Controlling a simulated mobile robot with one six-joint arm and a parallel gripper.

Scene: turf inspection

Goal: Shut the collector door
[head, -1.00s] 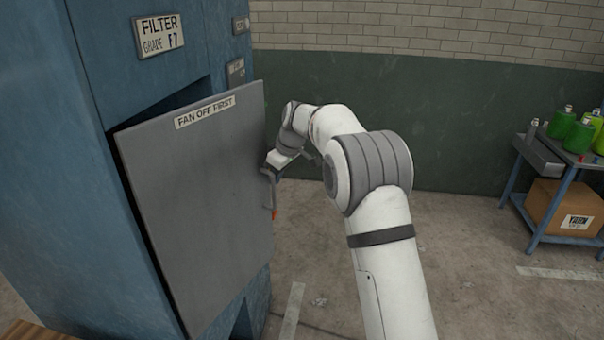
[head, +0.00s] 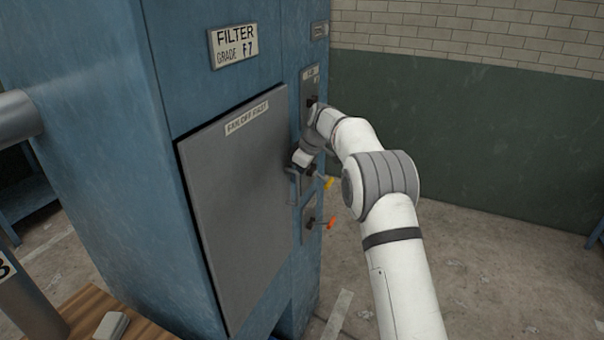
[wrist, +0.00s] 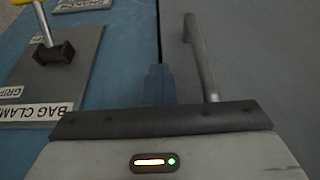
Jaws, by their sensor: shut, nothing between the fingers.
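The grey collector door (head: 240,200), labelled "FAN OFF FIRST", stands nearly flush with the blue cabinet (head: 185,80). A thin dark gap shows along its left edge; whether it is fully closed I cannot tell. Its bar handle (head: 295,187) is on the right side and also shows in the wrist view (wrist: 203,58). In the wrist view, my gripper (wrist: 159,72) is shut and empty, at the dark seam between door and cabinet face, just left of the handle. In the head view, my gripper is beside the handle, its fingertips largely hidden; contact is unclear.
A bag clamp plate (wrist: 30,95) with a yellow lever (wrist: 45,22) is close left of my gripper in the wrist view. An orange lever (head: 331,222) sticks out lower on the cabinet. A wooden surface (head: 85,305) is at lower left. Floor on the right is clear.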

